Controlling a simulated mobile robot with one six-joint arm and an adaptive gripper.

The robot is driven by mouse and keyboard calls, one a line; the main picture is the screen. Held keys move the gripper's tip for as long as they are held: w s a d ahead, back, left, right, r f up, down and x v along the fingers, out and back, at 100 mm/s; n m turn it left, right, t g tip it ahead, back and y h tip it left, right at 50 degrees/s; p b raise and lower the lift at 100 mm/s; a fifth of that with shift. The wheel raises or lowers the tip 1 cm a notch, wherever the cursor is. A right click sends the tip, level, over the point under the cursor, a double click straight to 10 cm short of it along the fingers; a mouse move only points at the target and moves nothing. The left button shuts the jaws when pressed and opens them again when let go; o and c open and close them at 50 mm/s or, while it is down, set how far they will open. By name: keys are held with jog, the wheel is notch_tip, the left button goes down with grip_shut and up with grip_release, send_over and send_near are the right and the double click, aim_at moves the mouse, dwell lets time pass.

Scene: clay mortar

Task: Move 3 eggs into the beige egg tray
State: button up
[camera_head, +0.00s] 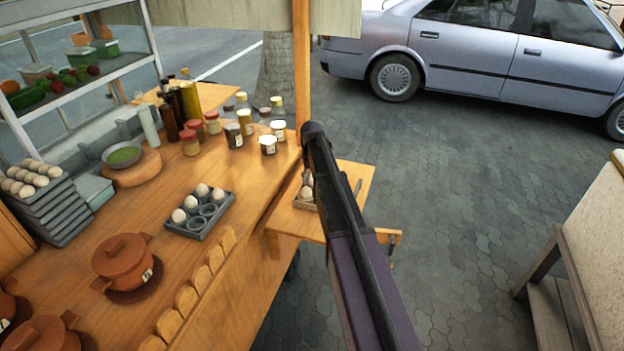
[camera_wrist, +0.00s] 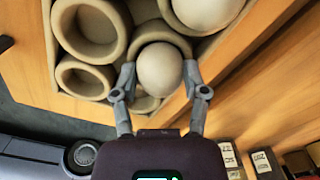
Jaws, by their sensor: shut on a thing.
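The beige egg tray (camera_head: 299,204) sits on the small side table, partly hidden behind my arm in the head view. In the wrist view its round cups (camera_wrist: 87,82) fill the upper part; several look empty. One white egg (camera_wrist: 205,8) sits in a cup at the top. My gripper (camera_wrist: 159,77) is shut on another white egg (camera_wrist: 160,68), with a finger on each side. This egg is over or in a tray cup; I cannot tell whether it touches. A dark grey tray (camera_head: 219,226) on the counter holds several white eggs and empty cups.
The side table (camera_head: 352,180) adjoins the wooden counter. Jars (camera_head: 268,145) and bottles stand at the counter's back, near a wooden post (camera_head: 301,60). Clay pots (camera_head: 122,258) and stacked egg trays (camera_head: 45,218) are at left. Paved ground lies open at right.

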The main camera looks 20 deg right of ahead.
jog(key=shift+f, duration=0.15)
jog(key=o, duration=0.8)
